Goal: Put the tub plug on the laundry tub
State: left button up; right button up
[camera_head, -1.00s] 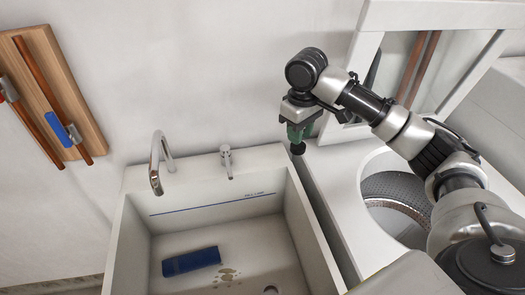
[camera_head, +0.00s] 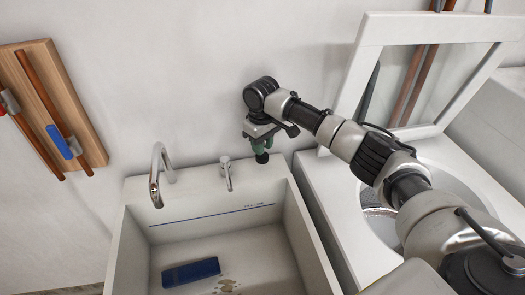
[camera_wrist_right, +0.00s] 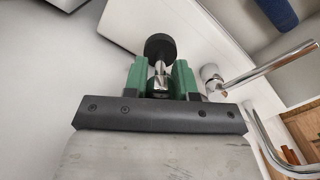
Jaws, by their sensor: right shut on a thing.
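The tub plug, a black round stopper on a metal stem, shows in the right wrist view (camera_wrist_right: 160,46) and small in the head view (camera_head: 262,158). My right gripper (camera_head: 261,143) has green fingers, also seen in the right wrist view (camera_wrist_right: 160,77), and is shut on the plug's stem. It holds the plug above the back right corner of the white laundry tub (camera_head: 200,184), right of the small tap lever, with the black end pointing down. My left gripper is not in view. The tub's drain hole is not visible now.
A curved metal faucet (camera_head: 157,175) and a small tap lever (camera_head: 227,173) stand on the tub's back ledge. A blue object (camera_head: 191,272) lies on the tub floor near brownish stains. A white washer (camera_head: 340,220) with raised lid stands at the right.

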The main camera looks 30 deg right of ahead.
jog(key=shift+f, duration=1.45)
jog(key=shift+f, duration=0.1)
jog(key=o, duration=0.9)
jog(key=shift+o, duration=0.2)
notch_tip(320, 180, up, 12)
jog(key=shift+r+b, duration=0.15)
jog(key=shift+b, duration=0.2)
